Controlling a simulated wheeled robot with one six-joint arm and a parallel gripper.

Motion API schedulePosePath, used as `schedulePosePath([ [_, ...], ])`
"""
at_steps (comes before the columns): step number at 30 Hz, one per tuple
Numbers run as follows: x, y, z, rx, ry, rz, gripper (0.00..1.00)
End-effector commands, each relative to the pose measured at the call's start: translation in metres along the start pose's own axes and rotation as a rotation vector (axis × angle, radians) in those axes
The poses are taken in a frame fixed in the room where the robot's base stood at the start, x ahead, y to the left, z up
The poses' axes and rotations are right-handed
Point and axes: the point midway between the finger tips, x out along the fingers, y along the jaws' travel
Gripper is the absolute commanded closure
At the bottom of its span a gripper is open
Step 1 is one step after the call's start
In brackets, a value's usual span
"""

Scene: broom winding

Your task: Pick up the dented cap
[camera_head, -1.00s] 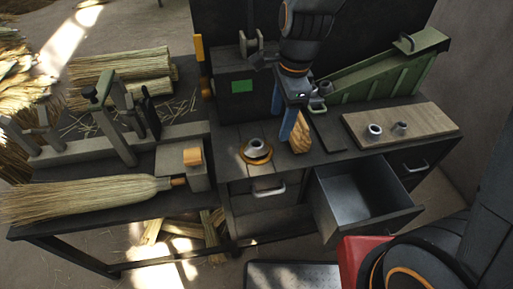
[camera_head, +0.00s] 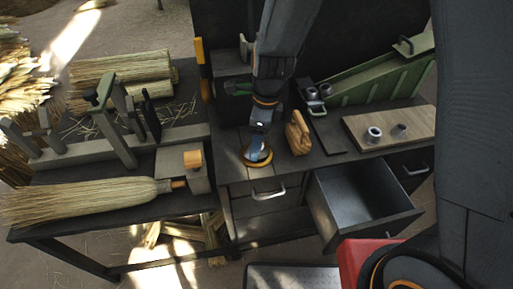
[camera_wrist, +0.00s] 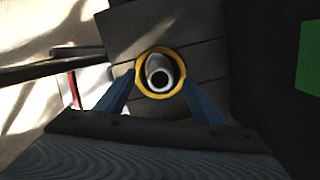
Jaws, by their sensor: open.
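A metal cap (camera_wrist: 160,78) stands inside a yellow-orange ring (camera_wrist: 144,87) on the dark bench. The ring also shows in the head view (camera_head: 258,161), where my gripper mostly hides the cap. From above the cap shows a dark round opening; I cannot make out a dent. My gripper (camera_wrist: 160,85) is open, pointing down over the ring, with one blue finger on either side of the cap. In the head view my gripper (camera_head: 258,150) is right above the ring; I cannot tell whether it touches the cap. Other metal caps (camera_head: 374,135) stand on a wooden board (camera_head: 425,121).
A wooden block (camera_head: 298,135) stands close right of my gripper. Two caps (camera_head: 312,93) sit at the low end of the green chute (camera_head: 375,75). An open empty drawer (camera_head: 360,200) juts out front right. A broom (camera_head: 90,198) lies on the left bench.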

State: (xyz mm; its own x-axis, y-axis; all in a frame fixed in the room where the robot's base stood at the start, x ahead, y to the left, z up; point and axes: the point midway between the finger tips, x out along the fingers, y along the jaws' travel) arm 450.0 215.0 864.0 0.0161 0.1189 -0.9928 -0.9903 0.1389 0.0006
Motion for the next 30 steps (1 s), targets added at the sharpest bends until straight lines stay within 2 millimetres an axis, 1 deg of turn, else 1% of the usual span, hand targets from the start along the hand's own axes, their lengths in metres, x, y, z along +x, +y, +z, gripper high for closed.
schedulePosePath([
  [1, 0.0049, 0.0003, -0.0003, 0.0, 0.001, 0.001, 0.39],
  [3, 0.0081, 0.0001, -0.0003, 0.0, 0.001, 0.0, 0.39],
  [10, 0.0092, -0.0002, -0.0001, 0.0, 0.0, -0.001, 0.39],
  [11, 0.0092, -0.0002, -0.0001, 0.0, 0.0, -0.001, 0.4],
  [18, 0.009, -0.0002, -0.0002, 0.0, 0.0, -0.001, 0.81],
  [19, 0.009, -0.0002, -0.0002, 0.0, 0.0, -0.001, 0.82],
  [20, 0.009, -0.0002, -0.0002, 0.0, 0.0, -0.001, 0.85],
  [26, 0.0085, -0.0003, -0.0001, 0.0, 0.0, -0.001, 0.86],
  [30, 0.003, -0.0007, 0.0009, -0.001, -0.001, -0.002, 0.86],
])
